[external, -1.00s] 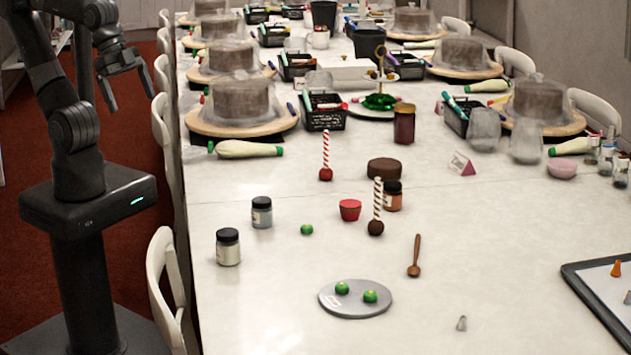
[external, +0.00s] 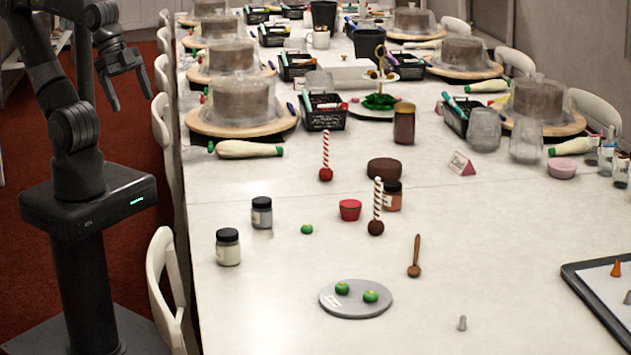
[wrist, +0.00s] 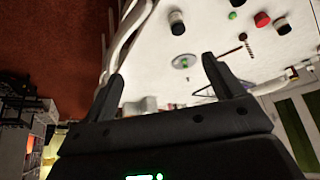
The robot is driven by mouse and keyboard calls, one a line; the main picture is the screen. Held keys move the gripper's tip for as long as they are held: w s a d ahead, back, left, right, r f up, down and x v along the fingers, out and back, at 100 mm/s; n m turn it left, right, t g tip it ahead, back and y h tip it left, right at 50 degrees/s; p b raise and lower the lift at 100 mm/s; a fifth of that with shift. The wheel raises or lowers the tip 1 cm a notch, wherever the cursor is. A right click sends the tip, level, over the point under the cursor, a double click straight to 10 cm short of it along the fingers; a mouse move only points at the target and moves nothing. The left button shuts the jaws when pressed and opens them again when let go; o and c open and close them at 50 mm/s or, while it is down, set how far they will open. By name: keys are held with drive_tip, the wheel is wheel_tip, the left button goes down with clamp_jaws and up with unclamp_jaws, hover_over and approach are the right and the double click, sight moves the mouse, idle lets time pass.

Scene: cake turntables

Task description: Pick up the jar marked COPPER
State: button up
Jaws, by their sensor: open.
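Three dark-lidded jars stand upright on the white table in the external view. One has copper-orange contents (external: 392,197) and stands behind a striped stick with a brown ball (external: 376,208). A grey jar (external: 262,213) and a cream jar (external: 228,248) stand nearer the left edge. Their labels are too small to read, but the orange colour fits COPPER. My gripper (external: 131,100) is open and empty, left of the table over the red floor, far from the jars. The wrist view shows its fingers (wrist: 162,69) apart, with a jar (wrist: 176,22) beyond them.
A red cup (external: 350,210) is left of the orange jar and a brown cake (external: 384,169) behind it. A wooden spoon (external: 415,258) and grey plate (external: 357,308) lie in front. Chairs (external: 168,280) line the table's left edge. Covered cakes fill the back.

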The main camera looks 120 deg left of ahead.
drive_tip(key=shift+c, duration=1.2)
